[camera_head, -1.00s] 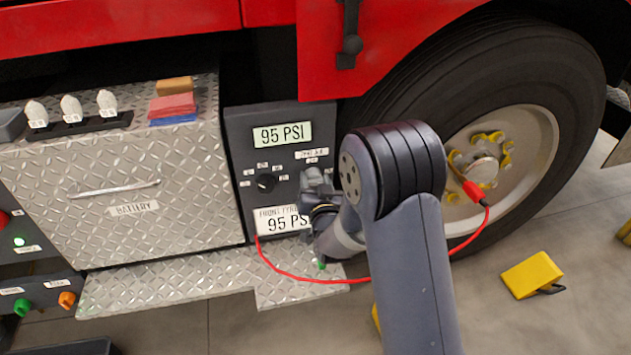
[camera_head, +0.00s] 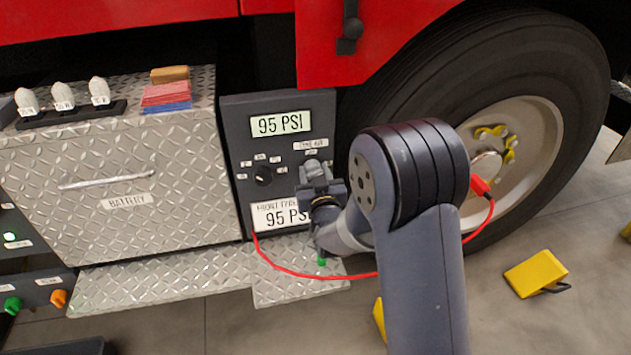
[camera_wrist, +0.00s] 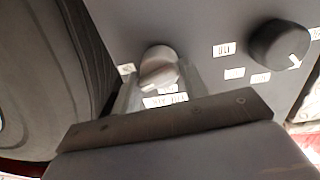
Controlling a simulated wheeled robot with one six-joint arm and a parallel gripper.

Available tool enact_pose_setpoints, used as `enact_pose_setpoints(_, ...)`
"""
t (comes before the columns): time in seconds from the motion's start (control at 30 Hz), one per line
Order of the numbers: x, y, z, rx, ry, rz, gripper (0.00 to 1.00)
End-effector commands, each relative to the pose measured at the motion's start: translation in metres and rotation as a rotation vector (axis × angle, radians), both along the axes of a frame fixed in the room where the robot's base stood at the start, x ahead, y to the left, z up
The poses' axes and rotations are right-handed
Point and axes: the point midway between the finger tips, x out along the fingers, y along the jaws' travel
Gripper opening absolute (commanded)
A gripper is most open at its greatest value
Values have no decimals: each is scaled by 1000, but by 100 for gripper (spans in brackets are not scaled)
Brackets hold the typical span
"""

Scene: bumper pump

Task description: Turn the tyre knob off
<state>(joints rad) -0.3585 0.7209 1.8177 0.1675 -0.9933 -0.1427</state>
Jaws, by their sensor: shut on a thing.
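The grey tyre knob (camera_wrist: 158,68) shows on the dark panel in the wrist view, just above an upside-down white label. My gripper's fingers stand on both sides of it, and my gripper (camera_wrist: 160,85) is shut on it. In the head view my gripper (camera_head: 316,172) is at the right side of the panel (camera_head: 228,140), below the tyre air label (camera_head: 310,145). The upper display (camera_head: 279,124) and the front tyre display (camera_head: 281,215) both read 95 PSI.
A black selector knob (camera_head: 263,176) sits left of my gripper, and also shows in the wrist view (camera_wrist: 278,43). A red hose (camera_head: 318,274) runs from the panel behind my arm to the wheel (camera_head: 515,150). A diamond-plate step (camera_head: 165,283) lies below. A yellow chock (camera_head: 535,272) is on the floor.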

Motion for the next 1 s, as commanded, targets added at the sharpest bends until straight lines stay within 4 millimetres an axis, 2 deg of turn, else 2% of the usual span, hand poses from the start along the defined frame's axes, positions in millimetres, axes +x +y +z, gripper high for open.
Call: enact_pose_setpoints(1.0,-1,6,-6,-921,-268,7,19)
